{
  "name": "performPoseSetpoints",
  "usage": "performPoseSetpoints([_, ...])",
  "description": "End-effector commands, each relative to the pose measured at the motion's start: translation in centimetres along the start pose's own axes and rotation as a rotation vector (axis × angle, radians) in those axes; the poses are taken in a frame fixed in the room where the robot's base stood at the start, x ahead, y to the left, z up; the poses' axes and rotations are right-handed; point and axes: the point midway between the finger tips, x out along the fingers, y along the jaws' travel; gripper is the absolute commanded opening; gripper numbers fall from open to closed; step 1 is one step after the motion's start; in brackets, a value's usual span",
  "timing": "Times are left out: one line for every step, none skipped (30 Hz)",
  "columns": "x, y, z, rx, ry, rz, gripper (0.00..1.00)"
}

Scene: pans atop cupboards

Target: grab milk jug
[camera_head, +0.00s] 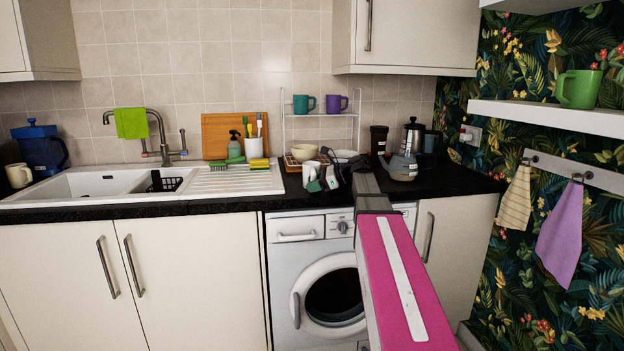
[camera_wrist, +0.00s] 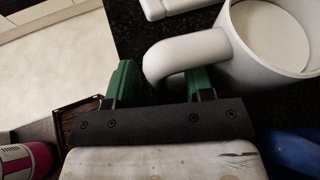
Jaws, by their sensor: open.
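The milk jug (camera_wrist: 265,55) is white, with a pale surface inside that looks like milk. It fills the upper right of the wrist view, and its handle (camera_wrist: 185,48) reaches left toward my fingers. My gripper (camera_wrist: 160,82) is open, with one green finger on each side of the handle's outer bend. The right finger overlaps the handle's loop in the picture; I cannot tell whether it touches. In the head view, the jug (camera_head: 311,170) stands upright on the black counter, right beside my gripper (camera_head: 322,183), and is partly hidden by it.
A bowl (camera_head: 303,152) and a wire rack with mugs (camera_head: 318,104) stand close behind. The draining board (camera_head: 235,182) with sponges lies to the left. The washing machine (camera_head: 310,260) is below the counter.

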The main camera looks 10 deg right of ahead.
Motion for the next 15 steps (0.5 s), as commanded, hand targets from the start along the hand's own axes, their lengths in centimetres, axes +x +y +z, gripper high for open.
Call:
performPoseSetpoints([0.14,-0.01,-0.01,0.000,0.000,0.000,0.48])
performPoseSetpoints([0.15,-0.01,-0.01,0.000,0.000,-0.001,0.48])
performPoseSetpoints([0.13,-0.01,-0.01,0.000,0.000,-0.001,0.48])
performPoseSetpoints([0.12,-0.01,-0.01,0.000,0.000,-0.001,0.48])
performPoseSetpoints([0.11,0.00,-0.01,0.000,0.000,-0.001,0.48])
performPoseSetpoints([0.11,0.00,-0.01,0.000,0.000,-0.001,0.48])
performPoseSetpoints([0.11,-0.01,-0.01,0.000,0.000,-0.001,0.38])
performPoseSetpoints([0.11,-0.01,-0.01,0.000,0.000,-0.001,0.28])
performPoseSetpoints([0.11,-0.01,-0.01,0.000,0.000,-0.001,0.15])
performPoseSetpoints([0.11,-0.01,-0.01,0.000,0.000,-0.001,0.06])
performPoseSetpoints([0.10,-0.01,-0.01,0.000,0.000,-0.001,0.00])
performPoseSetpoints([0.10,-0.01,-0.01,0.000,0.000,-0.001,0.00])
performPoseSetpoints([0.10,-0.01,-0.01,0.000,0.000,-0.001,0.00])
performPoseSetpoints([0.09,-0.03,0.05,-0.001,-0.002,-0.001,0.00])
performPoseSetpoints([0.09,-0.02,0.04,-0.001,-0.002,-0.001,0.00])
